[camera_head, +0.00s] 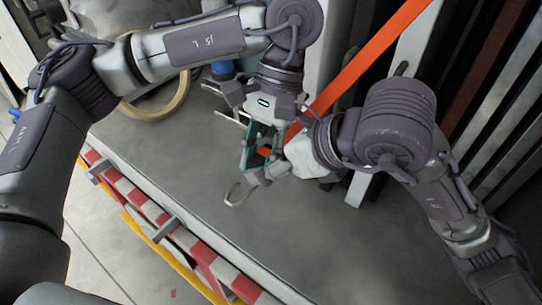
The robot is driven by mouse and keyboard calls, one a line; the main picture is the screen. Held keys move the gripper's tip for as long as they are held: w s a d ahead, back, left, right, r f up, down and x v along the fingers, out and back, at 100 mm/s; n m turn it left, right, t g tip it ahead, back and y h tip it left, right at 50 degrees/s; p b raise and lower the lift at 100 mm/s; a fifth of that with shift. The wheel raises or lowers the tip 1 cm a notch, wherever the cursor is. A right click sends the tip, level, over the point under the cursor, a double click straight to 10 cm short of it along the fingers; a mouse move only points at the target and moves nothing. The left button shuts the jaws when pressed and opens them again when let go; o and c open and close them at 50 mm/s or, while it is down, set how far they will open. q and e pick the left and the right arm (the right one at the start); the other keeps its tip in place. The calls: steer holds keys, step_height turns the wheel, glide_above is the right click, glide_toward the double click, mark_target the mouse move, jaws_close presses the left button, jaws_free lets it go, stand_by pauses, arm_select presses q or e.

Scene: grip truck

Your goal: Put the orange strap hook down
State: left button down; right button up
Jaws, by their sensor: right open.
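The orange strap (372,52) runs taut from the upper right down behind the grippers, where a short orange piece shows between the fingers. A small curved metal hook (237,195) shows at the lower left of the fingers, over the grey truck bed. My left gripper (261,150) points down from above, close to the right one, around the orange piece. Overlap hides whether its fingers hold the strap.
The grey truck bed (190,140) is clear at left and lower right of the grippers. Its near edge carries a red-and-white striped strip (165,215). A tan ring (165,105) and a blue item (222,69) lie at the back. Upright panels (405,60) stand at right.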

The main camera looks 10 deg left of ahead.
steer(key=shift+w+a+f, duration=0.15)
steer(key=shift+a+f, duration=0.25)
steer(key=shift+f, duration=0.05)
steer(key=shift+w, duration=0.1)
steer(key=c, duration=1.2)
arm_select(q)
steer(key=c, duration=0.8)
jaws_free()
arm_select(e)
steer(key=shift+d, duration=0.1)
steer(key=shift+c, duration=0.5)
arm_select(q)
steer(key=shift+o, duration=0.2)
steer(key=shift+r, duration=0.1)
